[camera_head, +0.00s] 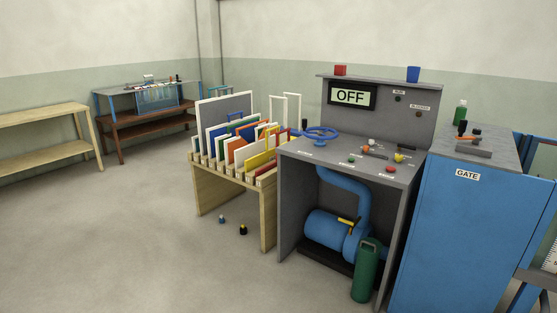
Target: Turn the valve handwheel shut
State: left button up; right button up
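The blue valve handwheel (320,133) lies roughly level above the left part of the grey console top (313,157), on a short blue stem. I cannot tell from this view how far it is turned. Neither of my grippers shows in the head view.
A wooden rack (235,180) of upright panels stands close left of the console. A blue cabinet marked GATE (450,220) stands to its right. A green cylinder (366,272) is on the floor in front. The display (351,97) reads OFF.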

aim_at(305, 130)
jog(key=i, duration=2.35)
